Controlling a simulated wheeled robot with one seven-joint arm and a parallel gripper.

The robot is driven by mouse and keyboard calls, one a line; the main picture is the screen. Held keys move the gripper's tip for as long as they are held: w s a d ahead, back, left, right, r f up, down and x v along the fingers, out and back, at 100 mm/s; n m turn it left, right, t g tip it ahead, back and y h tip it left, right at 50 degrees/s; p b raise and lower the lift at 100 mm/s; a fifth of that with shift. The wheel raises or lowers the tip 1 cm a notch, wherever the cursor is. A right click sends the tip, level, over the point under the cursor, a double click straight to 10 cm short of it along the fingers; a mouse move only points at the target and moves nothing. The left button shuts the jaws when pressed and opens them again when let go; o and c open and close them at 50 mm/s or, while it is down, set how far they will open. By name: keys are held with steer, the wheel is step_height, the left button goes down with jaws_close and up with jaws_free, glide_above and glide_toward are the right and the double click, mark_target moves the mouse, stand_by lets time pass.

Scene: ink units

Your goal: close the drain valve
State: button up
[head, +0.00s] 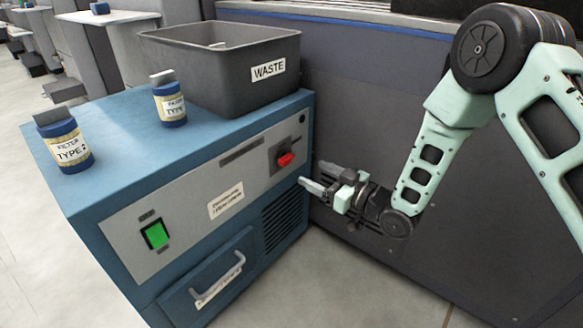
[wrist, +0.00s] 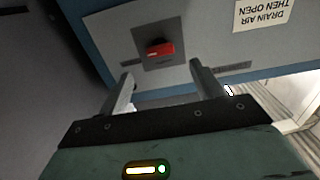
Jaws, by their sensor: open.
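The drain valve is a red handle (head: 286,160) on a dark square plate at the right end of the blue unit's grey front panel. In the wrist view the red handle (wrist: 159,49) shows ahead of my gripper, upper middle, between the lines of the two fingers. My gripper (head: 306,183) is just right of and below the handle in the head view, apart from it. In the wrist view my gripper (wrist: 162,80) has its two fingers spread wide with nothing between them. Nothing hides the handle.
A label (wrist: 262,14) reads "DRAIN AIR THEN OPEN". A dark wall stands behind my arm.

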mark_target(290, 161)
steer(key=b+x, duration=0.2)
steer(key=x, duration=0.5)
steer(key=shift+w+a+f+b, duration=0.1)
steer(key=shift+w+a+b, duration=0.05)
steer(key=shift+a+b, duration=0.15)
steer(key=shift+w+a, duration=0.4)
steer(key=shift+a, duration=0.05)
steer(key=c, duration=1)
